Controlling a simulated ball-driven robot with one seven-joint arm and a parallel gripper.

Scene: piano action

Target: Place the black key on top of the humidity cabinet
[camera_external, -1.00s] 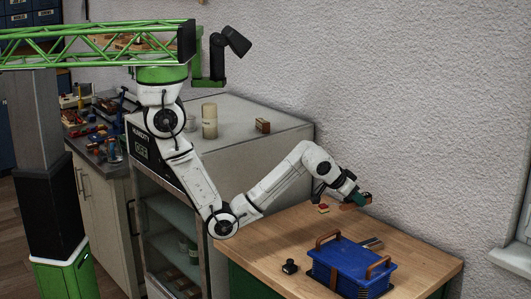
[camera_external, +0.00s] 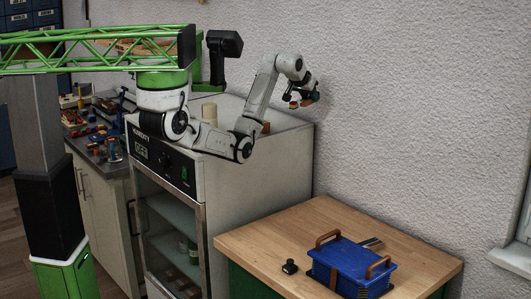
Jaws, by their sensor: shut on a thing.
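My gripper (camera_external: 303,97) is raised above the right back part of the humidity cabinet (camera_external: 255,165), close to the wall. It is shut on a small reddish-brown piece (camera_external: 296,103). The piece is too small in view to tell whether it is the black key. The cabinet is grey with a glass door and a display, and its top is partly hidden by my arm. A dark narrow strip (camera_external: 371,243) lies on the wooden table (camera_external: 270,235) behind the blue box; I cannot tell what it is.
The blue box (camera_external: 350,265) with brown handles and a small black object (camera_external: 290,266) are on the lower table. The table's left back part is clear.

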